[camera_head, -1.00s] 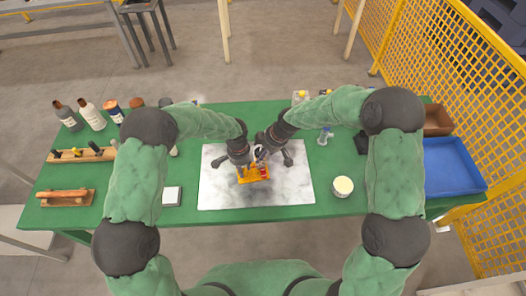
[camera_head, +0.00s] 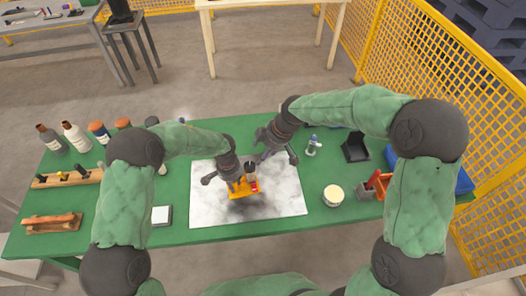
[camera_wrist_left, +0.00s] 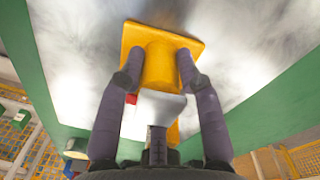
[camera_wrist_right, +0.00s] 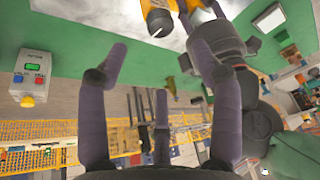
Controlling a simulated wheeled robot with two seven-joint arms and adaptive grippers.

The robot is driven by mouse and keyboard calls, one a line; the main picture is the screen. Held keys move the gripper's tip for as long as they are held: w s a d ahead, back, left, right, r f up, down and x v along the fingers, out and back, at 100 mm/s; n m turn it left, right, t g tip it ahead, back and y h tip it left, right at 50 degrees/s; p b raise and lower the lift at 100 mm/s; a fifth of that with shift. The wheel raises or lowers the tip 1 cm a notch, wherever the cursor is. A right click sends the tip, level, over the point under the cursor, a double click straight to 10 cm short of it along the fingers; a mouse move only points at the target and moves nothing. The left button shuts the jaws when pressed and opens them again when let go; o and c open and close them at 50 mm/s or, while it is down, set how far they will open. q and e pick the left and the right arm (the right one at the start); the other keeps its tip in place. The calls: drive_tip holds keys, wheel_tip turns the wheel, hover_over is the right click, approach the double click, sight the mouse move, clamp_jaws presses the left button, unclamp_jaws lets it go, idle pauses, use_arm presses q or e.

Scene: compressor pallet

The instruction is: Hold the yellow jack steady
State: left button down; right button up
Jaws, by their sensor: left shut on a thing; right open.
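The yellow jack (camera_head: 240,191) sits on the grey-white marbled mat (camera_head: 285,200) in the middle of the green table. My left gripper (camera_head: 235,182) is shut on the jack; in the left wrist view its two fingers (camera_wrist_left: 160,72) press on both sides of the jack's yellow body (camera_wrist_left: 158,55), below a square yellow plate. A dark cylinder (camera_head: 250,171) and a small red part show at the jack. My right gripper (camera_head: 277,150) is open and empty, behind and to the right of the jack, apart from it. The right wrist view shows its spread fingers (camera_wrist_right: 172,65).
A round cream-lidded tub (camera_head: 333,196) and a small clear bottle (camera_head: 313,146) stand right of the mat. A white square block (camera_head: 161,215) lies left of it. Bottles (camera_head: 75,136) and a wooden rack (camera_head: 65,177) line the left end. Yellow mesh fencing (camera_head: 440,85) closes the right side.

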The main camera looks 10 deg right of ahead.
sight(251, 165)
drive_tip(key=shift+w, duration=0.1)
drive_tip(key=a+f+n, duration=0.1)
drive_tip(key=f, duration=0.2)
drive_tip(key=w+a+f+n+g, duration=0.1)
drive_tip(key=f+n, duration=0.1)
drive_tip(key=f, duration=0.2)
drive_tip(key=w+a+f+n, duration=0.1)
drive_tip(key=a+f+n, duration=0.1)
drive_tip(key=f, duration=0.2)
drive_tip(key=shift+w+g, duration=0.25)
drive_tip(key=shift+g, duration=0.15)
idle(0.3)
drive_tip(key=c, duration=1.1)
